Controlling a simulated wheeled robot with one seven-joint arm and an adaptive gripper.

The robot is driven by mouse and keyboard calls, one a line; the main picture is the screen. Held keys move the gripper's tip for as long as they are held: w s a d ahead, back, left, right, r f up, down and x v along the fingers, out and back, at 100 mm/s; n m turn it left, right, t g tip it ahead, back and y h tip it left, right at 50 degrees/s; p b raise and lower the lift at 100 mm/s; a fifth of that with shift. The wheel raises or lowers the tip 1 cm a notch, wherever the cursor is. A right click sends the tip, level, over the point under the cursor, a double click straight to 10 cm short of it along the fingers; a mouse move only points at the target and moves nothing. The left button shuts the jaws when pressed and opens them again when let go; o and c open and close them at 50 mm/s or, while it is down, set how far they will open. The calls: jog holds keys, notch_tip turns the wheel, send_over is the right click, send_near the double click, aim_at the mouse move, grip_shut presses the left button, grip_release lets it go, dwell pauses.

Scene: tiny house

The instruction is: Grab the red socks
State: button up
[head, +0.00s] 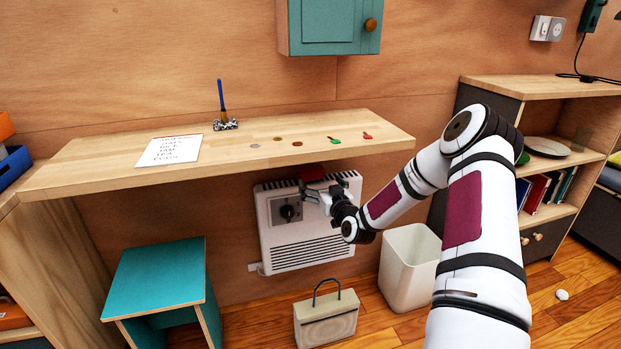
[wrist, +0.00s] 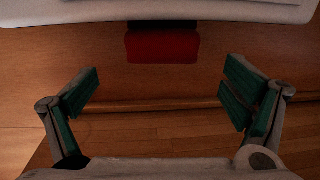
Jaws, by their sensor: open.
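The red socks (head: 312,172) show as a small red patch at the top of the white heater (head: 300,238), under the wooden shelf, partly hidden behind my gripper. In the wrist view they are a dark red block (wrist: 163,47) with a black part above, at the top middle beside the pale heater edge (wrist: 60,12). My gripper (head: 318,188) is at the heater's upper part, close to the socks. In the wrist view my gripper (wrist: 162,88) is open, with its green-padded fingers wide apart. The socks lie beyond the gap between the fingertips, and nothing is held.
The wooden shelf (head: 100,172) overhangs the heater closely; it carries a paper, a pen stand and small items. A teal stool (head: 158,275), a beige box with a handle (head: 326,320) and a white bin (head: 408,265) stand below. A shelf unit (head: 545,90) is at right.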

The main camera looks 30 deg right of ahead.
aim_at(314, 175)
jog(key=shift+r+b+x, duration=0.1)
jog(key=shift+b+x, duration=0.4)
jog(key=shift+x, duration=0.95)
jog(key=shift+r+b+x, duration=0.15)
jog(key=shift+b+x, duration=0.35)
jog(key=shift+x, duration=1)
jog(key=shift+a, duration=0.15)
jog(key=c, duration=1.2)
